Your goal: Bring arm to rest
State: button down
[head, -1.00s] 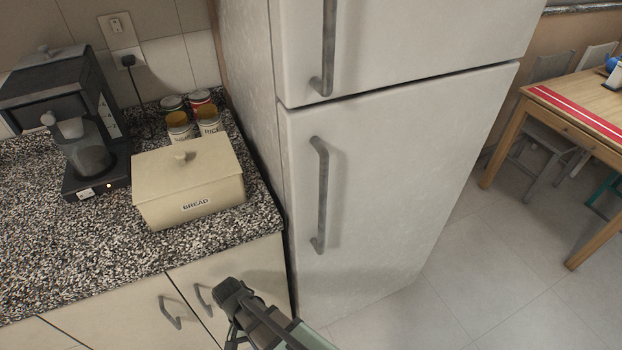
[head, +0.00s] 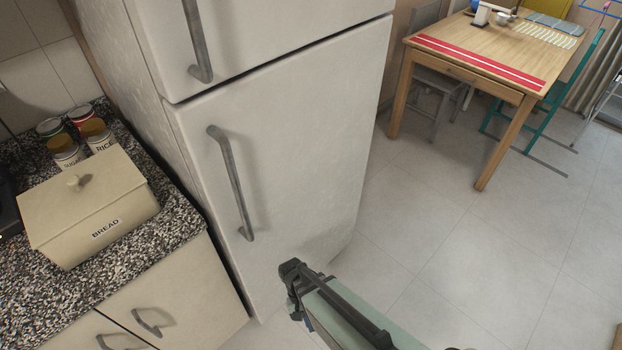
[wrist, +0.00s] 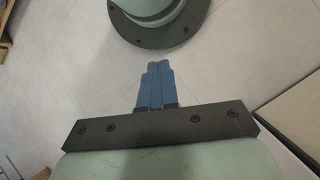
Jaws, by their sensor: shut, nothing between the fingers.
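My arm enters the head view from the bottom, in front of the fridge (head: 290,150). The arm's dark far end shows there, while the fingertips are mostly hidden. In the wrist view my gripper (wrist: 157,70) shows its blue fingers together, with nothing between them. It points over bare pale floor tiles. A round green and dark part of my own body shows beyond the fingers at the top of the wrist view.
A counter (head: 150,262) with a bread box (head: 88,205) and several tins stands at the left. A wooden table (head: 490,50) and chairs stand at the upper right. Open tiled floor (head: 430,240) lies between the fridge and the table.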

jog(key=s+d+f+m+y, duration=0.1)
jog(key=s+d+f, duration=0.1)
jog(key=d, duration=0.6)
jog(key=s+d+f+m+g+y, duration=0.1)
jog(key=s+d+f+y, duration=0.1)
jog(key=s+d, duration=0.3)
jog(key=d+f, duration=0.1)
jog(key=d, duration=0.3)
jog(key=shift+d+f, duration=0.1)
jog(key=shift+f, duration=0.05)
